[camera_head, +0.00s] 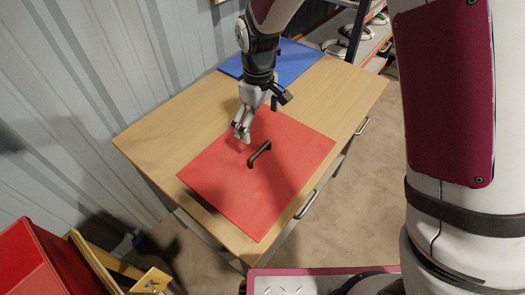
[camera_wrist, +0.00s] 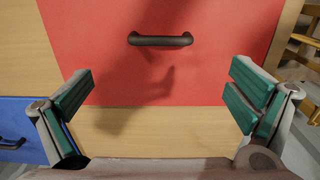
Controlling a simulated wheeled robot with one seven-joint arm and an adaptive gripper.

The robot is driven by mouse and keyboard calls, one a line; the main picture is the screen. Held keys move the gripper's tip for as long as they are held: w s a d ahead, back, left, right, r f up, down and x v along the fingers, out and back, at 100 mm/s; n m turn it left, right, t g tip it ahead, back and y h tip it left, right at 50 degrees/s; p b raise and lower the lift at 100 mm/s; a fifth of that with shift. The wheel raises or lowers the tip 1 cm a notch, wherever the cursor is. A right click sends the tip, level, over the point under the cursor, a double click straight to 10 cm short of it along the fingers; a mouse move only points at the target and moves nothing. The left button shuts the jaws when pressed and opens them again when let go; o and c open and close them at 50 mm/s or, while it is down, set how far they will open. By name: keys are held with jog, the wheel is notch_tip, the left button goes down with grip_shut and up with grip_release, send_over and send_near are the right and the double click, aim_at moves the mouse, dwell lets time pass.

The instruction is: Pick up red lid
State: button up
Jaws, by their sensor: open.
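The red lid (camera_head: 225,185) is a flat square panel lying on the wooden table, with a black bar handle (camera_head: 260,154) at its middle. In the wrist view the red lid (camera_wrist: 215,75) fills the upper middle, and its handle (camera_wrist: 160,39) runs crosswise near the top. My gripper (camera_head: 243,133) is above the far part of the lid, short of the handle and apart from it. In the wrist view my gripper (camera_wrist: 162,95) has its two green-padded fingers wide apart, with nothing between them. Its shadow falls on the lid.
The wooden table (camera_head: 165,135) has bare top around the lid. A blue lid (camera_head: 290,62) lies at its far end and also shows in the wrist view (camera_wrist: 18,135). A red container (camera_head: 40,262) stands at the lower left. A corrugated wall runs along the left.

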aim_at(260, 149)
notch_tip(260, 149, down, 12)
jog(key=shift+s+d+f+p, duration=0.1)
jog(key=shift+f+p, duration=0.05)
jog(key=shift+p, duration=0.5)
jog(key=c, duration=1.5)
